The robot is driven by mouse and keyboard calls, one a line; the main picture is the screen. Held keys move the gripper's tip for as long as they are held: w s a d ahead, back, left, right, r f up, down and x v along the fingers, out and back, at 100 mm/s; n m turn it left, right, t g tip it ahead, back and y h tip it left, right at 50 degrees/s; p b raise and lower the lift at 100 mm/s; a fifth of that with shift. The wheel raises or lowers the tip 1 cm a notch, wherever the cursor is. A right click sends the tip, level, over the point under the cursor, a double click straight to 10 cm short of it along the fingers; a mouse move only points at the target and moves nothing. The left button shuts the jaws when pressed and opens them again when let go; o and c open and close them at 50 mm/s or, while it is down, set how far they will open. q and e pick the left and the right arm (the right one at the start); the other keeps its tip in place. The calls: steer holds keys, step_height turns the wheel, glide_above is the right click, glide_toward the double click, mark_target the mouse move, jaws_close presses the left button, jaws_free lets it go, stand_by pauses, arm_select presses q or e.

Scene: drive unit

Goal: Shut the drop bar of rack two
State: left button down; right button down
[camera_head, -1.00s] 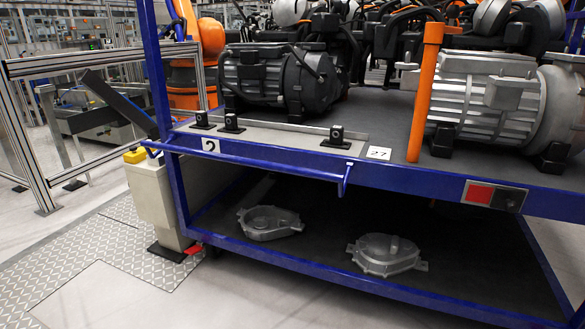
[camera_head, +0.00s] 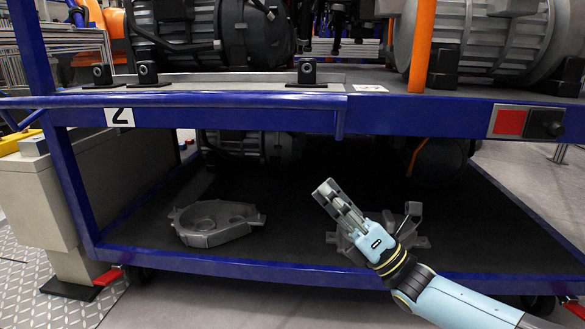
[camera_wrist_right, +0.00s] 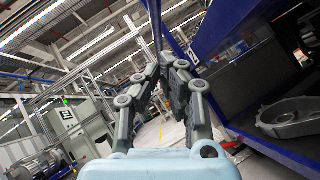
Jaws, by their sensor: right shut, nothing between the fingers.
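Rack two is a blue-framed rack with a white "2" label (camera_head: 119,117) on its front rail. A blue bar (camera_head: 200,101) runs nearly level across the left part of the rack's front, at about deck height. Its right end has a short bent-down piece (camera_head: 340,123). I cannot tell whether it is latched. My right gripper (camera_head: 328,192) is shut and empty, below and slightly left of that bent end in the picture, in front of the lower shelf. It appears apart from the bar. In the wrist view, the gripper's fingers (camera_wrist_right: 165,68) point along the rack front. My left gripper is not in view.
Grey castings (camera_head: 212,222) lie on the lower shelf, one partly behind my right gripper. Motor units (camera_head: 210,35) and black stops (camera_head: 147,73) stand on the deck. A red-and-black panel (camera_head: 526,122) is at the right. A beige post (camera_head: 45,205) stands at the left.

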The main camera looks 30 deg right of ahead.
steer(key=r+n+y, duration=0.1)
steer(key=r, duration=0.1)
glide_toward(274, 106)
steer(key=a+f+x, duration=0.1)
steer(key=x, duration=0.3)
steer(key=shift+w+d+r+b, duration=0.25)
steer(key=shift+w+r+b, duration=0.1)
steer(key=shift+r, duration=0.3)
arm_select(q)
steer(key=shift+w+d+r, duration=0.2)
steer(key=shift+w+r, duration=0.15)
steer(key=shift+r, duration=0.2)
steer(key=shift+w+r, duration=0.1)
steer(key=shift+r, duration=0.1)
arm_select(e)
steer(key=shift+r, duration=0.15)
